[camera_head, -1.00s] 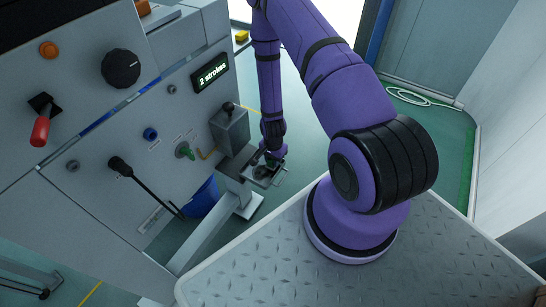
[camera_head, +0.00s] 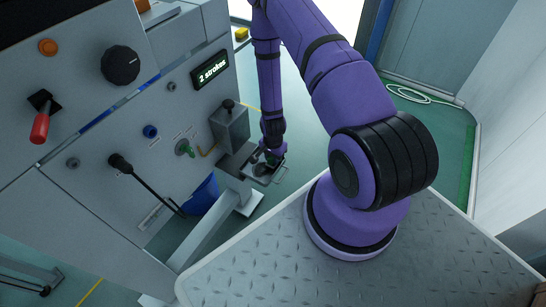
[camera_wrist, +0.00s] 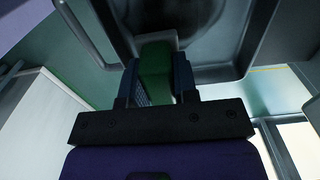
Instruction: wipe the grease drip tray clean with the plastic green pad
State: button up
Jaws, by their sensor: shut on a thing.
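My gripper (camera_wrist: 157,80) is shut on the green pad (camera_wrist: 156,62), which stands out between the two fingers. In the wrist view the pad's end is at the grey drip tray (camera_wrist: 262,28); I cannot tell whether it presses on the surface. A dark smear (camera_wrist: 195,15) shows on the tray's inner face beyond the pad. In the head view my gripper (camera_head: 272,158) is small and low at the tray (camera_head: 263,173), beside the machine, and hides part of it.
The grey panel (camera_head: 110,120) stands at left, with a red-handled lever (camera_head: 40,127), a black knob (camera_head: 121,68) and a display (camera_head: 211,70) reading "2 strokes". A blue bucket (camera_head: 202,196) is below. A pale hose (camera_head: 410,94) lies on the open floor at right.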

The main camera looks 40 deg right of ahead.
aim_at(266, 173)
jog(key=shift+f, duration=0.45)
jog(key=shift+a, duration=0.1)
jog(key=shift+s+a+r, duration=0.1)
jog(key=shift+s+a, duration=0.1)
jog(key=shift+a, duration=0.35)
jog(key=shift+s+a, duration=0.2)
jog(key=shift+a, duration=0.3)
jog(key=shift+s+a, duration=0.25)
jog(key=shift+a, duration=0.35)
jog(key=shift+s+a, duration=0.2)
jog(key=shift+a, duration=0.4)
